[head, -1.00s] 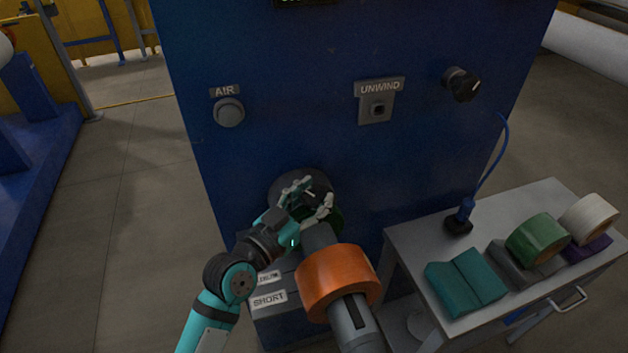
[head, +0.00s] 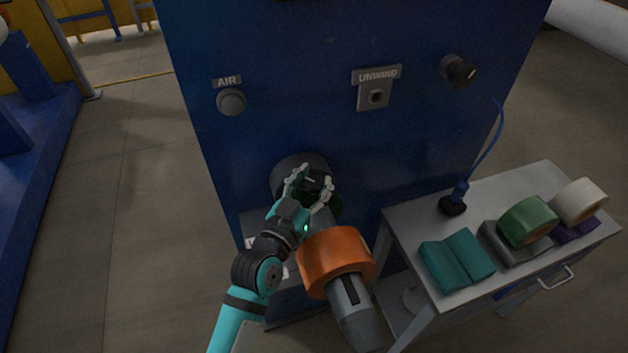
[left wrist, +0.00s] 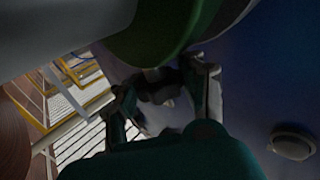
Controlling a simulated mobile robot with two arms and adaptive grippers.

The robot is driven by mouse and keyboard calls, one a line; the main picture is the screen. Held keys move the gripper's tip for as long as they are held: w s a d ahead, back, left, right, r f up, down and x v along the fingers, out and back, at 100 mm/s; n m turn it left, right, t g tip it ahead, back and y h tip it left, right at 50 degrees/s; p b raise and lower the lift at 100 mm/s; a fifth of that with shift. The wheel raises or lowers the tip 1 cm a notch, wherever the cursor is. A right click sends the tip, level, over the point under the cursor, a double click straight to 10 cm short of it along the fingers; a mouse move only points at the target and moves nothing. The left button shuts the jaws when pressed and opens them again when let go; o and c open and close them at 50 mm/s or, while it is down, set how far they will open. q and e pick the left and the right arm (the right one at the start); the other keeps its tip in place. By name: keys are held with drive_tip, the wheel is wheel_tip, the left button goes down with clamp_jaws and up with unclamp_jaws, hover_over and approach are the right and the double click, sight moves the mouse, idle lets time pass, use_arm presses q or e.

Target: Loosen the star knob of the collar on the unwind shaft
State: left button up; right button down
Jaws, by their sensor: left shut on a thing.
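The unwind shaft (head: 356,318) is a grey bar coming out of the blue machine, with an orange roll (head: 335,258) on it. The green collar shows at the top of the left wrist view (left wrist: 150,42), near the machine face. The star knob (left wrist: 166,92) is a dark shape under the collar, dim and partly hidden by the fingers. My left gripper (head: 314,183) reaches behind the orange roll, beside the shaft. It also shows in the left wrist view (left wrist: 168,84), its fingers shut on the star knob. My right gripper is out of view.
A grey side table (head: 400,240) at the right holds teal blocks (head: 457,262), a green roll (head: 528,222) and a white roll (head: 579,202). The AIR button (head: 231,102) and UNWIND switch (head: 374,96) are on the machine face. Open floor lies left.

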use_arm(q)
drive_tip(key=o, duration=1.2)
drive_tip(key=shift+a, duration=0.1)
drive_tip(key=shift+o, duration=0.2)
drive_tip(key=v, duration=1.2)
